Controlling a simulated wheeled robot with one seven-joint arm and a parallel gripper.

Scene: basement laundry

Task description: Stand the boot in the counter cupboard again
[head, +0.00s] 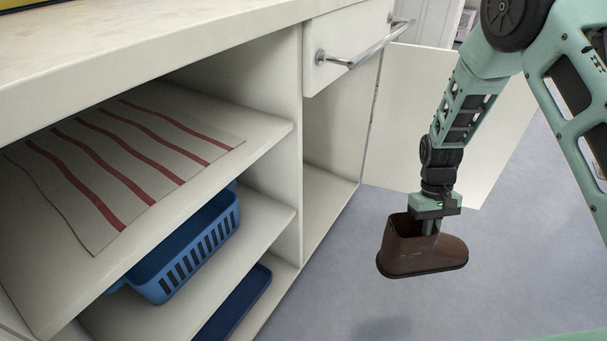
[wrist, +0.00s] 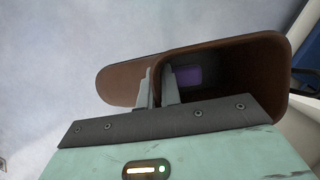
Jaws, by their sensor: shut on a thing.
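The brown boot (head: 422,256) hangs in the air over the grey floor in the head view, sole down and roughly level, toe to the right. My gripper (head: 431,226) is shut on the boot's shaft wall from above, with one finger inside the opening. The wrist view shows the boot (wrist: 262,62) with its dark opening and my gripper's fingers (wrist: 160,90) across its rim. The counter cupboard (head: 330,200) is left of the boot, below a drawer. Its door (head: 440,110) stands open, behind my arm. The bare cupboard floor shows in part.
Open shelves (head: 270,140) left of the cupboard hold a red-striped cloth (head: 130,160), a blue basket (head: 190,250) and a dark blue tray (head: 235,305). The drawer handle (head: 365,50) juts out above the cupboard opening. The floor around the boot is clear.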

